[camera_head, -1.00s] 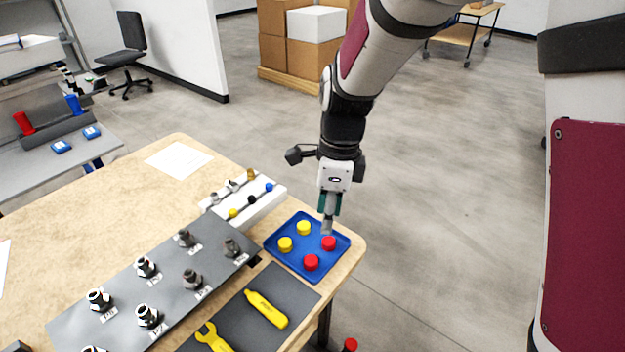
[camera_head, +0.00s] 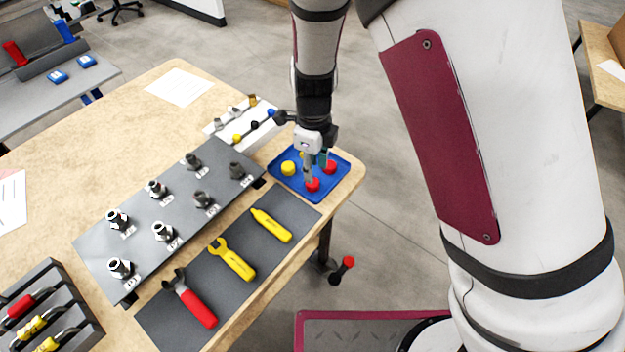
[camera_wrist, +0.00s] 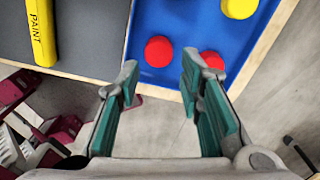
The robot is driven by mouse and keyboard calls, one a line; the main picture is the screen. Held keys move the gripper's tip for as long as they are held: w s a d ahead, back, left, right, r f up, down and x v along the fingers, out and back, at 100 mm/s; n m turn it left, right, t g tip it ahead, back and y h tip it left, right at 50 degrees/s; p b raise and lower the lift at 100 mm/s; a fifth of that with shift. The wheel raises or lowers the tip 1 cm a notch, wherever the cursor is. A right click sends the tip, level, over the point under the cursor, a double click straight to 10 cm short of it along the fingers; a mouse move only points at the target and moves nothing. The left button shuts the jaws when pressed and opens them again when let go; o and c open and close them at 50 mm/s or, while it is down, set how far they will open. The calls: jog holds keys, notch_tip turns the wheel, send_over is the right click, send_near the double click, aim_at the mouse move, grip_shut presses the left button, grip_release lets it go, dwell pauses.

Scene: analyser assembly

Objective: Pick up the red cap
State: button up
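Two red caps lie in the blue tray (camera_head: 341,178). The front red cap (camera_head: 313,185) is just below my gripper's fingertips in the head view, and the other red cap (camera_head: 330,167) is to its right. In the wrist view, one red cap (camera_wrist: 159,51) lies ahead of the gap between the fingers. The second red cap (camera_wrist: 212,60) is partly covered by the right finger. My gripper (camera_wrist: 160,82) is open, with its teal-padded fingers wide apart and nothing between them. It also shows in the head view (camera_head: 315,168), over the tray.
A yellow cap (camera_head: 289,168) sits left in the tray; another is mostly hidden behind my gripper. A white rack (camera_head: 225,122) stands behind. A grey plate with fittings (camera_head: 185,225) and a dark mat with yellow and red tools (camera_head: 203,263) lie left and in front.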

aim_at(313, 184)
notch_tip(313, 184, down, 5)
jog(key=shift+a+f, duration=0.1)
dwell(0.3)
jog(key=c, duration=0.4)
